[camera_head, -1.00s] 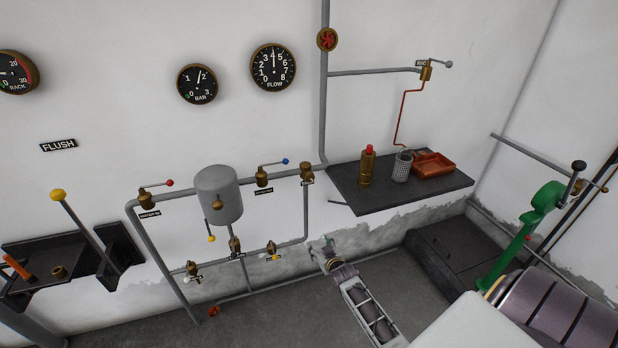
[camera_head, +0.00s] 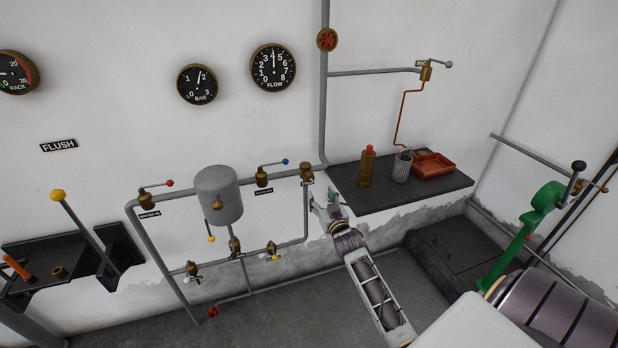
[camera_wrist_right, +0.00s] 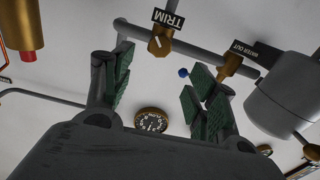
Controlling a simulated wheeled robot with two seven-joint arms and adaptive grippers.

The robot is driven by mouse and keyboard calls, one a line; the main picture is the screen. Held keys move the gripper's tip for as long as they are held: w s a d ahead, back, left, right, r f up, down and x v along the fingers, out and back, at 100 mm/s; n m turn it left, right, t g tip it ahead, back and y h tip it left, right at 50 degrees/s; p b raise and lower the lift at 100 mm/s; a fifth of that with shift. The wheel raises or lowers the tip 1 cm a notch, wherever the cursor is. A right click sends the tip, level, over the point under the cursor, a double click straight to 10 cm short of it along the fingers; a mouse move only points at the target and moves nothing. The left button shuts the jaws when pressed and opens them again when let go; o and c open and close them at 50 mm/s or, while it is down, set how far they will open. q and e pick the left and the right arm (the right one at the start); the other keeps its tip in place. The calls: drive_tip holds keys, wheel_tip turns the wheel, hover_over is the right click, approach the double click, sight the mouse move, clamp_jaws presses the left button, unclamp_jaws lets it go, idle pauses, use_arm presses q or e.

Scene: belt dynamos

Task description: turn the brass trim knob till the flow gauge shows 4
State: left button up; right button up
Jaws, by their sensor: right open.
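The brass trim knob (camera_head: 307,172) sits on the pipe at the right end of the pipework, with its label just below. In the right wrist view the knob (camera_wrist_right: 160,42) shows a pale mark, beside the TRIM label. My right gripper (camera_head: 324,204) is open and empty, below and slightly right of the knob and apart from it. In the wrist view the open fingers (camera_wrist_right: 160,88) have the knob beyond them. The flow gauge (camera_head: 273,67) has its needle pointing almost straight up, at about 4. My left gripper is not in view.
A dark shelf (camera_head: 400,195) with a brass bottle (camera_head: 367,167), a mesh cup (camera_head: 402,166) and a red tray (camera_head: 434,164) is close right of my right gripper. A blue-tipped valve lever (camera_head: 272,166) is left of the knob. A grey tank (camera_head: 219,195) stands further left.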

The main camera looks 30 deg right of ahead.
sight(310, 178)
drive_tip(key=shift+w, duration=0.1)
drive_tip(key=shift+x, duration=6.8)
drive_tip(key=c, duration=1)
drive_tip(key=shift+c, duration=0.2)
drive_tip(key=shift+n+p, duration=0.3)
drive_tip(key=o, duration=1)
